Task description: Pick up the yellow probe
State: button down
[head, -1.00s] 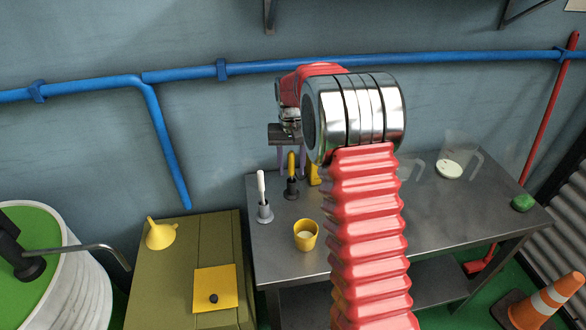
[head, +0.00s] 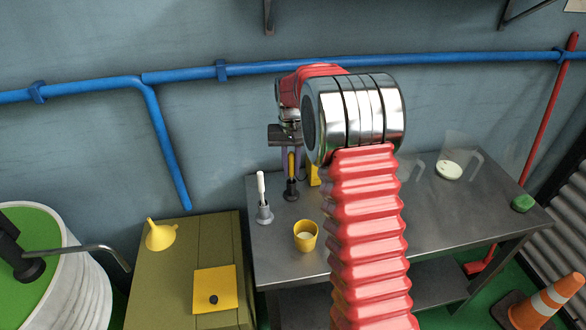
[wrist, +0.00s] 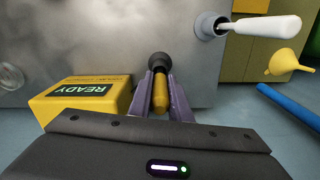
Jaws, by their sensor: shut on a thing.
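The yellow probe (head: 291,164) stands upright in a dark holder (head: 291,188) on the metal cart. My gripper (head: 291,160) is at the probe from above, with a purple finger on each side of it. In the wrist view the yellow probe (wrist: 160,95) lies between the two purple fingers (wrist: 162,98), and the fingers are shut on it. The dark holder (wrist: 159,62) shows just beyond the fingertips. The probe's lower end is hidden in the holder.
A white probe (head: 261,186) stands in a grey holder (head: 265,213) to the left. A yellow box marked READY (wrist: 85,98) sits close beside my gripper. A yellow cup (head: 305,236) stands nearer the front edge. Clear jugs (head: 458,157) stand at the right.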

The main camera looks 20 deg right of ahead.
aim_at(291, 153)
notch_tip(291, 153, up, 10)
dwell(0.6)
dwell(0.4)
